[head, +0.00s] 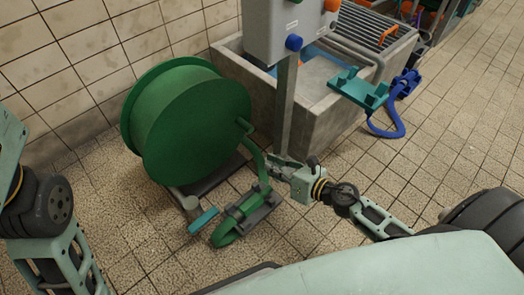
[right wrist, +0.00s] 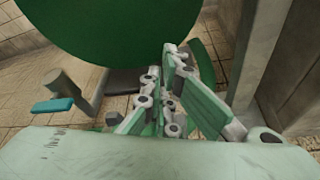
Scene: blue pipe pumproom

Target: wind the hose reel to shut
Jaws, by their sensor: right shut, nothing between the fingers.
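The green hose reel (head: 190,125) stands on the floor by the tiled wall, and its big round side also fills the top of the right wrist view (right wrist: 130,25). A green crank arm (head: 256,152) shows at the reel's right side. My right gripper (head: 275,168) is shut and empty, right beside this arm; I cannot tell whether they touch. The gripper's linked fingers (right wrist: 170,95) show in front of the reel in the right wrist view. My left arm enters at the left edge; its gripper is out of view.
A teal lever (head: 203,220) on a grey post (head: 189,205) stands in front of the reel. A green piece with dark grey parts (head: 240,215) lies low near it. A grey pole (head: 285,105) and a concrete basin (head: 330,125) stand behind my right gripper.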

